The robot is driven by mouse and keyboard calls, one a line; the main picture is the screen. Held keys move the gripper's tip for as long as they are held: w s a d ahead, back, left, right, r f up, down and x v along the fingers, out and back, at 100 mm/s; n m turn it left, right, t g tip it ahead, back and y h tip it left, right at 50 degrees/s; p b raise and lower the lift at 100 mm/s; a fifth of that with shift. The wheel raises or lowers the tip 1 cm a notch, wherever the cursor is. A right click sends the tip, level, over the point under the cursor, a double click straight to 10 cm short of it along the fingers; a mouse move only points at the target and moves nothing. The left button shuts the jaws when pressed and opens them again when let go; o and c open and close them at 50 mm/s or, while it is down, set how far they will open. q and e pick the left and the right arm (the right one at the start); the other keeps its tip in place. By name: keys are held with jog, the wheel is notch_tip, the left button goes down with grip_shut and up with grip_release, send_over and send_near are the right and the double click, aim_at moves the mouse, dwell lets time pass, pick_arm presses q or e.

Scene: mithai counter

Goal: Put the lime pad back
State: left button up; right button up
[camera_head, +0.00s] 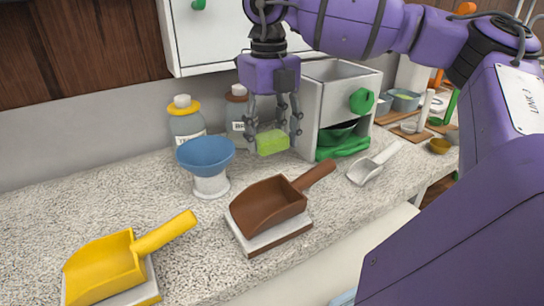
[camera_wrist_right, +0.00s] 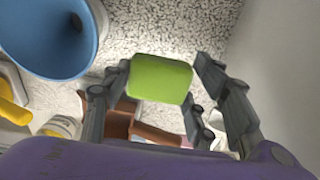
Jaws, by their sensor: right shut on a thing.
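The lime pad (camera_head: 272,142) is a small bright green block with rounded edges. My right gripper (camera_head: 271,136) points down and is shut on it, holding it above the back of the counter (camera_head: 150,180). In the right wrist view the lime pad (camera_wrist_right: 160,79) sits between the fingers of my right gripper (camera_wrist_right: 165,90), with the speckled counter below it. My left gripper is in neither view.
A blue funnel-like bowl (camera_head: 206,154) on a white base stands left of the pad. Brown (camera_head: 265,204) and yellow (camera_head: 103,268) scoops lie in front.

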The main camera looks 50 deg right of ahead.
aim_at(273, 167)
jog(key=shift+w+d+f, duration=0.25)
jog(key=shift+d+f, duration=0.2)
jog(key=shift+f, duration=0.1)
jog(key=shift+w+d+f, duration=0.25)
jog(key=shift+d+f, duration=0.15)
jog(key=shift+f, duration=0.15)
jog(key=f, duration=0.1)
jog(key=d+f, duration=0.1)
jog(key=f, duration=0.2)
jog(key=shift+w+d+f, duration=0.15)
jog(key=shift+w+f, duration=0.1)
jog(key=shift+w, duration=0.1)
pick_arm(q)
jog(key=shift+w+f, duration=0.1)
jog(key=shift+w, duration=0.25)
pick_arm(e)
jog(key=shift+f, duration=0.15)
jog(key=shift+f, duration=0.15)
jog(key=o, duration=1.2)
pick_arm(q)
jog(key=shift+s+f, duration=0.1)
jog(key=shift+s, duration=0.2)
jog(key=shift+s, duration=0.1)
